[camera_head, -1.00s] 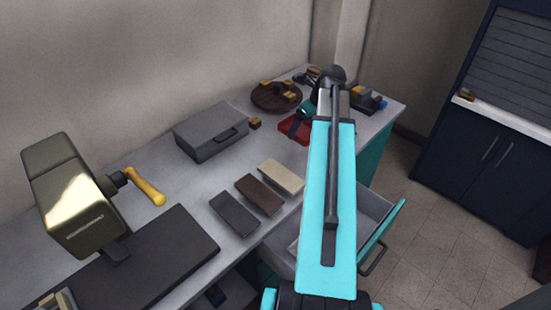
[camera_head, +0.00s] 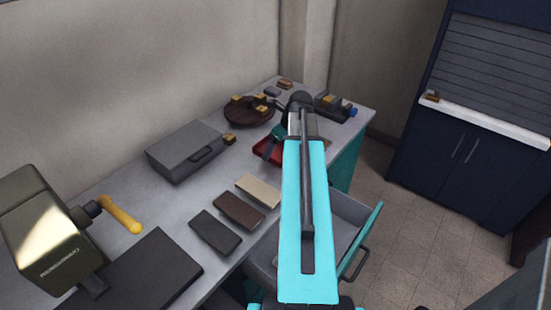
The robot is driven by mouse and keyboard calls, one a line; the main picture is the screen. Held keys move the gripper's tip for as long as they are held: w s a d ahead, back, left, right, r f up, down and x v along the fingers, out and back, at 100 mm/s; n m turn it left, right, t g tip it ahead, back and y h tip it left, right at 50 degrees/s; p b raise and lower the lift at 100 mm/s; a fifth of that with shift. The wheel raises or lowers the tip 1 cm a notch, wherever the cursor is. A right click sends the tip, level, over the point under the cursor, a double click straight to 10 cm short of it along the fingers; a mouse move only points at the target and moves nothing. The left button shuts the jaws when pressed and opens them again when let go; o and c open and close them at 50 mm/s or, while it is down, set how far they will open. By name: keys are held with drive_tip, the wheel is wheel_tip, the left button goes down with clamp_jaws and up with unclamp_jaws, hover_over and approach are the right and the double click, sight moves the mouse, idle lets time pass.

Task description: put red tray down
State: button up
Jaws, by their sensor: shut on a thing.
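The red tray (camera_head: 266,149) is at the far part of the grey counter, just left of my arm. My gripper (camera_head: 274,140) is at the tray and shut on it. My turquoise arm hides the tray's right side and part of the gripper. I cannot tell whether the tray touches the counter.
A grey case (camera_head: 185,152) and a round dark wooden board (camera_head: 249,110) with small blocks stand on the counter (camera_head: 165,195). Three flat slabs lie in front, including a cream one (camera_head: 258,190). An open drawer (camera_head: 345,238) juts out below. A dark blue cabinet (camera_head: 460,165) stands right.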

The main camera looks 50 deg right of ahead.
sight(278, 155)
drive_tip(key=shift+f, duration=0.95)
drive_tip(key=shift+f, duration=0.1)
drive_tip(key=shift+f+p, duration=0.5)
drive_tip(key=shift+f, duration=1.25)
drive_tip(key=shift+f, duration=0.15)
drive_tip(key=o, duration=1.1)
drive_tip(key=shift+c, duration=0.2)
drive_tip(key=shift+r, duration=0.2)
drive_tip(key=shift+b+v, duration=0.95)
drive_tip(key=shift+v, duration=5)
drive_tip(key=shift+s, duration=0.1)
